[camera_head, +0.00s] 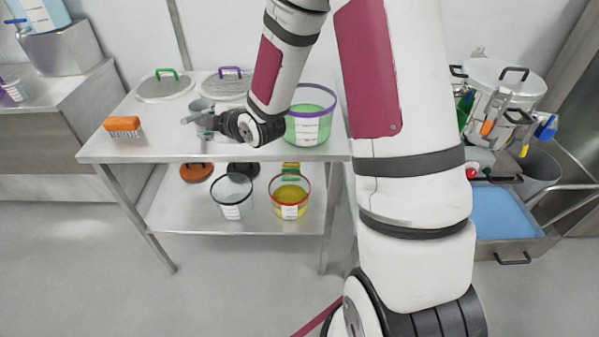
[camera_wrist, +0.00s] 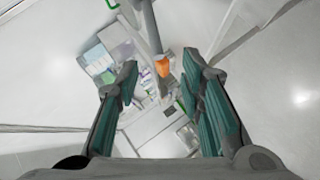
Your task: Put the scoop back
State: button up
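My gripper (camera_head: 196,126) is over the left part of the steel table, pointing left, in the head view. In the wrist view its two teal-padded fingers (camera_wrist: 165,105) stand wide apart with nothing held between them. A small grey rounded shape (camera_head: 200,104) shows just behind the fingers in the head view; I cannot tell whether it is the scoop or part of my gripper. No scoop can be made out with certainty. A purple-rimmed tub (camera_head: 309,127) with green contents stands on the table right of my gripper, partly hidden by my arm.
The steel table (camera_head: 160,148) also holds an orange brush (camera_head: 122,125) and two round lids (camera_head: 164,87) with handles. Its lower shelf (camera_head: 255,218) bears a clear tub (camera_head: 232,192) and a red-rimmed yellow tub (camera_head: 290,193). A steel vessel (camera_head: 505,85) stands at right.

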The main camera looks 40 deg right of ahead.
jog(key=s+r+m+g+p, duration=0.1)
jog(key=s+r+m+g, duration=0.2)
jog(key=s, duration=1)
jog(key=s+r+m+g+h+p, duration=0.1)
jog(key=s+r+m, duration=0.5)
jog(key=s, duration=0.7)
jog(key=s+r+m+g+h, duration=0.1)
jog(key=s+r+m+g, duration=0.3)
jog(key=s+r, duration=0.4)
jog(key=s+m, duration=0.1)
jog(key=s, duration=0.5)
jog(key=shift+a+r+m+g+p, duration=0.2)
jog(key=shift+a+m+g+p, duration=0.1)
jog(key=shift+p, duration=0.1)
